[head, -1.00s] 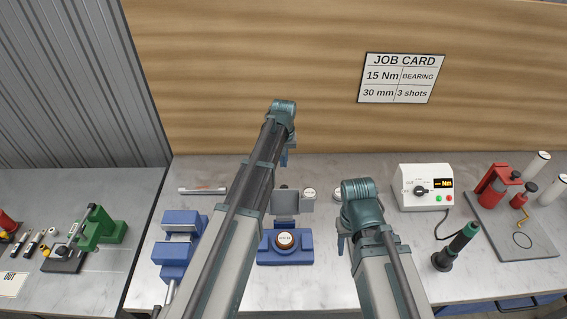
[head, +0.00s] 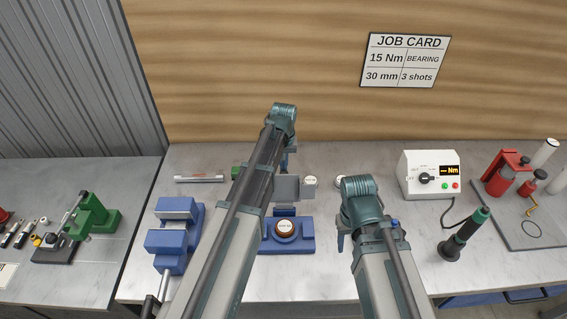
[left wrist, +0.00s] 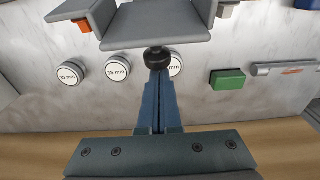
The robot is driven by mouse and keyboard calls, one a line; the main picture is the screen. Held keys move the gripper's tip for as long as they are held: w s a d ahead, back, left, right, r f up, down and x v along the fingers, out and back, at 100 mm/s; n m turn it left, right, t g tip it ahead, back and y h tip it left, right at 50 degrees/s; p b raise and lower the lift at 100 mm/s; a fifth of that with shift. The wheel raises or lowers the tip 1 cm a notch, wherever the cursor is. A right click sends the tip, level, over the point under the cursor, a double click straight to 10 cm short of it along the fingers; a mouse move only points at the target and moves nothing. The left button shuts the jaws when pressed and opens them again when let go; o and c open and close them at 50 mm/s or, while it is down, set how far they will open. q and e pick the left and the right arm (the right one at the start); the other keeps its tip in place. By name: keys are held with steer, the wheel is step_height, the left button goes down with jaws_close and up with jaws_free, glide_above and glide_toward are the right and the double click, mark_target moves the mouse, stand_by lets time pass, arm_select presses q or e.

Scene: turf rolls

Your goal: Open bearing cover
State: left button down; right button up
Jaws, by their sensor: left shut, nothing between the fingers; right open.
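The grey bearing cover (head: 286,187) stands raised behind the blue bearing block (head: 268,245), which holds a round brown-rimmed bearing with a white label (head: 286,228). In the left wrist view the grey cover (left wrist: 158,22) shows at the top, with a black knob (left wrist: 157,57) at its edge. My left gripper (head: 285,164) is behind the cover and points down. In the left wrist view its blue fingers (left wrist: 158,75) are together, tips at the knob; I cannot tell whether they touch. My right gripper (head: 341,243) is right of the block, its fingers partly hidden by its wrist.
White labelled round pieces (left wrist: 117,68) and a green block (left wrist: 227,79) lie behind the cover. A blue vise (head: 170,241) stands left. A white controller (head: 431,174) and a black-green tool (head: 465,234) are right. Bench between block and controller is mostly clear.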

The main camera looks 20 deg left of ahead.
mark_target(284, 172)
arm_select(q)
steer(key=shift+s+d+r+t+p, duration=0.15)
steer(key=shift+s+r+t+p, duration=0.2)
steer(key=shift+s, duration=0.3)
steer(key=shift+s+d+r+t+p, duration=0.15)
steer(key=shift+s+r+t+p, duration=0.1)
steer(key=shift+s+r+t, duration=0.25)
steer(key=shift+s+d+r, duration=0.15)
steer(key=shift+s+r, duration=0.05)
steer(key=shift+s, duration=0.25)
steer(key=shift+w+f, duration=0.1)
steer(key=shift+w, duration=0.1)
